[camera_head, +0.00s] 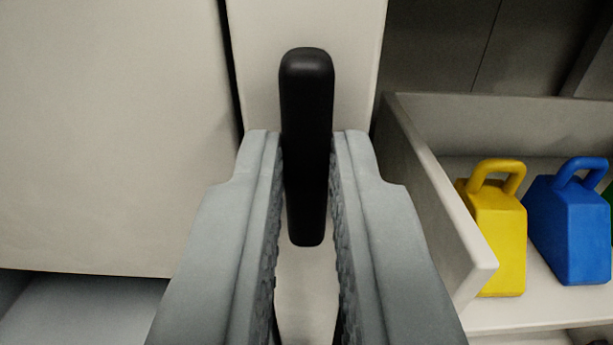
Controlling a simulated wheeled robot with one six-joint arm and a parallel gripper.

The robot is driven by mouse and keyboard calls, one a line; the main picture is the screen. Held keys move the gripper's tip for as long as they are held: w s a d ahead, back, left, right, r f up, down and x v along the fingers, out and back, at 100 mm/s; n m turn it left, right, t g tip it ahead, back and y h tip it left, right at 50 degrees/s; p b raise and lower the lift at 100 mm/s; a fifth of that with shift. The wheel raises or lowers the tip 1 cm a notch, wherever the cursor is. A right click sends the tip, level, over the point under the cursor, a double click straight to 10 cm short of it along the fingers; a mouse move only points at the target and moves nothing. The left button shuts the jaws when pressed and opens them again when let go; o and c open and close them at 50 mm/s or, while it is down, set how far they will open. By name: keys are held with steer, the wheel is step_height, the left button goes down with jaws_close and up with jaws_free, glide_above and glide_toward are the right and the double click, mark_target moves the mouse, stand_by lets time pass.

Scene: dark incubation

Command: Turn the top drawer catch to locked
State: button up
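The catch (306,85) is a black upright bar with rounded ends, on a pale panel in the middle of the view. It stands vertical in the picture. My gripper (307,160) has one grey finger on each side of it. The fingers' textured inner pads lie close against the catch's sides over its middle and lower part. The catch's upper end sticks out past the fingertips. Its lower end shows between the fingers. The fingers hide part of the panel behind.
A pale flat front (110,130) fills the left, with a dark gap beside the catch panel. At the right is an open pale compartment with a side wall (437,200). It holds a yellow weight-shaped block (497,240), a blue one (570,230) and a green edge.

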jaws_close()
steer(key=m, duration=0.3)
steer(key=shift+m, duration=0.4)
steer(key=m, duration=0.5)
steer(key=shift+d, duration=0.15)
steer(key=m, duration=0.5)
steer(key=shift+f, duration=0.15)
steer(key=shift+m, duration=2.1)
steer(key=shift+f, duration=0.1)
